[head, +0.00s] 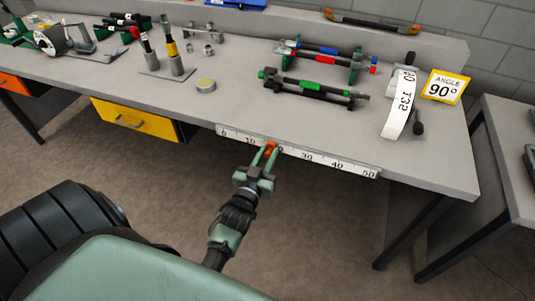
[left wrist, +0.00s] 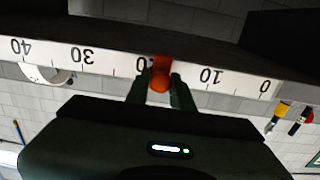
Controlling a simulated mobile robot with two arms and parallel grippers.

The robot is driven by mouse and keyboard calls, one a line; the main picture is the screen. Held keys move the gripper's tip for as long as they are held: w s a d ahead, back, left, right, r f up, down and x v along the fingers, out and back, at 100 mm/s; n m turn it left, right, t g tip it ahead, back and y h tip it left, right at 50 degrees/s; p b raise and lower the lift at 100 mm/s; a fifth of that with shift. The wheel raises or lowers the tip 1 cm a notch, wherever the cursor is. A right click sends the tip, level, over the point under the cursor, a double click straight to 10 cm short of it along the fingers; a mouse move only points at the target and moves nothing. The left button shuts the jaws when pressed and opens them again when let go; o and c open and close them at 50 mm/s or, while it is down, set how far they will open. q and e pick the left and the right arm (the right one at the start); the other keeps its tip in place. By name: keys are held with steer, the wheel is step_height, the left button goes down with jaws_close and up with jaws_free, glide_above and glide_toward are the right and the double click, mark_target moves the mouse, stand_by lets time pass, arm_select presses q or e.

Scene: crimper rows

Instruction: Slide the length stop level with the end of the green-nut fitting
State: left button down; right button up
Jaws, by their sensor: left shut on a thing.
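The orange length stop (head: 271,147) sits on the white ruler strip (head: 325,163) along the table's front edge, around the 20 mark. It also shows in the left wrist view (left wrist: 161,75), covering part of that number. My left gripper (head: 268,155) is shut on the stop, with one green finger on each side. My right gripper is not in view.
A green rack (head: 355,62) with blue and red fittings stands behind the hose. A round tin (head: 206,85) stands left. The tabletop just behind the ruler is clear.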

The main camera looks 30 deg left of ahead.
mark_target(230, 133)
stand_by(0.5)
arm_select(q)
steer(key=s+a, duration=0.1)
steer(key=a, duration=0.3)
steer(key=s+a, duration=0.1)
steer(key=a, duration=0.4)
steer(key=s+a+p, duration=0.1)
steer(key=a, duration=0.4)
steer(key=shift+s, duration=0.15)
steer(key=c, duration=1.3)
jaws_free()
steer(key=shift+o, duration=0.3)
steer(key=shift+f, duration=0.1)
steer(key=v, duration=0.7)
steer(key=shift+s, duration=0.25)
